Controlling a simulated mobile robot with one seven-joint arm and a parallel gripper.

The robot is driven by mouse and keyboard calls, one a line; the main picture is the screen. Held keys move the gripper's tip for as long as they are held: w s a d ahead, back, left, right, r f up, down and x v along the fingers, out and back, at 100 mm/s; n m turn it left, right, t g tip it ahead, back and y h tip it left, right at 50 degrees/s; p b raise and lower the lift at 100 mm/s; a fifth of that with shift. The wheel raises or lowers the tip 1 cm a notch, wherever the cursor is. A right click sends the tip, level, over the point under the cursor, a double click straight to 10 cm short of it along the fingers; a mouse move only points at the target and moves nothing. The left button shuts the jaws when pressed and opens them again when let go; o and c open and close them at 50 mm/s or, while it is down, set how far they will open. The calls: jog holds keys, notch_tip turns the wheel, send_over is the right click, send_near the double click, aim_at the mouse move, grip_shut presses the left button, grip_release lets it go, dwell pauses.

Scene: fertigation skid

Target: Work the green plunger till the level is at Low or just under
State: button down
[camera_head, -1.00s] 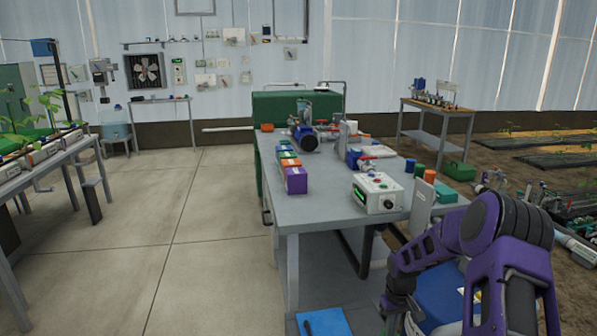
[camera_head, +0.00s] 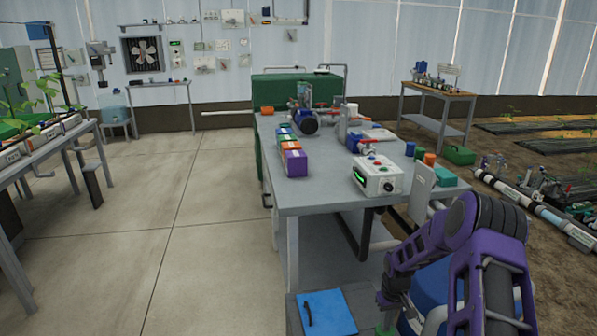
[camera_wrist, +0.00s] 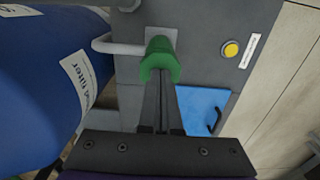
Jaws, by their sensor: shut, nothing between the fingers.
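The green plunger (camera_wrist: 160,58) shows in the wrist view as a green knob at the top of a grey fitting. My gripper (camera_wrist: 161,84) is shut, with its two narrow fingers side by side and nothing between them. Its tips reach the near edge of the green knob in the picture; whether they touch it I cannot tell. In the head view a bit of green (camera_head: 385,331) shows at the bottom edge beside my purple arm. No level or Low mark can be made out in either view.
A blue drum (camera_wrist: 40,75) with a white label stands close on the left in the wrist view. A yellow button (camera_wrist: 230,49) and a blue panel with a dark handle (camera_wrist: 205,110) lie to the right. The grey bench (camera_head: 330,190) holds a white control box (camera_head: 378,177).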

notch_tip(320, 180, up, 7)
jog(key=p, duration=0.4)
jog(key=shift+r, duration=0.15)
dwell(0.4)
dwell(0.4)
